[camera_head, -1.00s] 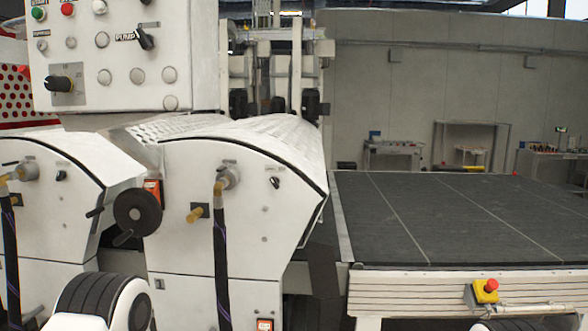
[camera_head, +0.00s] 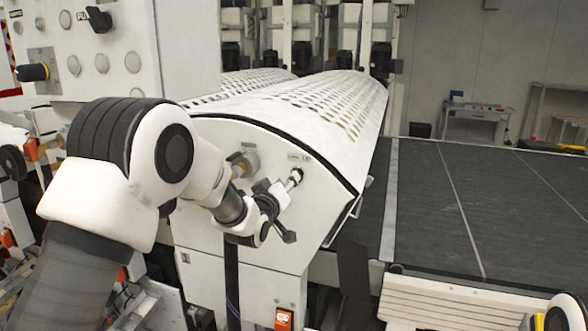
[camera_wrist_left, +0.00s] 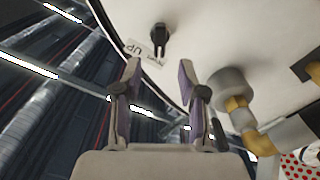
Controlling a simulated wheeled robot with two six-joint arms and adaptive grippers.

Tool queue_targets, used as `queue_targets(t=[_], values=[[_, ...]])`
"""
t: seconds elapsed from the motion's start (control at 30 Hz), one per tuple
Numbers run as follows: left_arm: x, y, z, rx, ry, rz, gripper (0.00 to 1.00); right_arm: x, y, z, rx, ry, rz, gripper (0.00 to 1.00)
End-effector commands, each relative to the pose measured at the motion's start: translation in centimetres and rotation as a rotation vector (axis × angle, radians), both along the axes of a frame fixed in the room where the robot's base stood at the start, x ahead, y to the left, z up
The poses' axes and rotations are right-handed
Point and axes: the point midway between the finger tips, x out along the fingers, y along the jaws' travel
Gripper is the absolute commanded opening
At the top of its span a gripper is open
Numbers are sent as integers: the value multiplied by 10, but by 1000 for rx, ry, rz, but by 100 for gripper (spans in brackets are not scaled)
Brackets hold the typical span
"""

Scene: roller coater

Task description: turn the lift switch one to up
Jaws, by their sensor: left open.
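The lift switch (camera_wrist_left: 158,38) is a small black knob on the white side panel of the machine. In the left wrist view an "UP" label (camera_wrist_left: 138,48) lies beside it. My left gripper (camera_wrist_left: 160,68) is open and empty, with the knob just beyond and roughly between its two fingertips, apparently apart from them. In the head view my left gripper (camera_head: 291,207) is in front of the same panel (camera_head: 225,225), just below a small label. My right gripper is out of sight.
A grey round fitting with a yellow part (camera_wrist_left: 235,100) sticks out of the panel beside the gripper. A control box (camera_head: 95,50) with knobs hangs at upper left. A dark flat conveyor bed (camera_head: 480,200) lies to the right, with open space above it.

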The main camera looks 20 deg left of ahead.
Motion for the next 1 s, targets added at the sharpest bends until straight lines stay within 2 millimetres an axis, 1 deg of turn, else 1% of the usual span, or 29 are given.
queue_targets(t=[0.03, 0.2, 0.33, 0.53, 0.57, 0.6, 0.67, 0.7, 1.0], values=[[11, -1, 5, 1, 2, -1, 41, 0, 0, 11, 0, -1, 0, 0], [41, -2, 3, 1, 2, -1, 41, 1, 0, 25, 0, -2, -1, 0], [51, -2, 1, 1, 3, -1, 41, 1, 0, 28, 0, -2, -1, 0], [51, -2, -1, 0, 2, 0, 41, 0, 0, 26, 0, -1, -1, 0], [51, -2, -1, 0, 2, 0, 37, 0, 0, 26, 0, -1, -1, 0], [51, -2, -1, 0, 2, 0, 23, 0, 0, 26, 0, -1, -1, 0], [51, -2, -1, 0, 2, 0, 2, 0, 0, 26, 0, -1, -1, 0], [51, -2, -1, 0, 2, 0, 0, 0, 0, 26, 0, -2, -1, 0], [51, -2, -2, 8, 3, -1, 0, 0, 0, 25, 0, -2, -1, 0]])
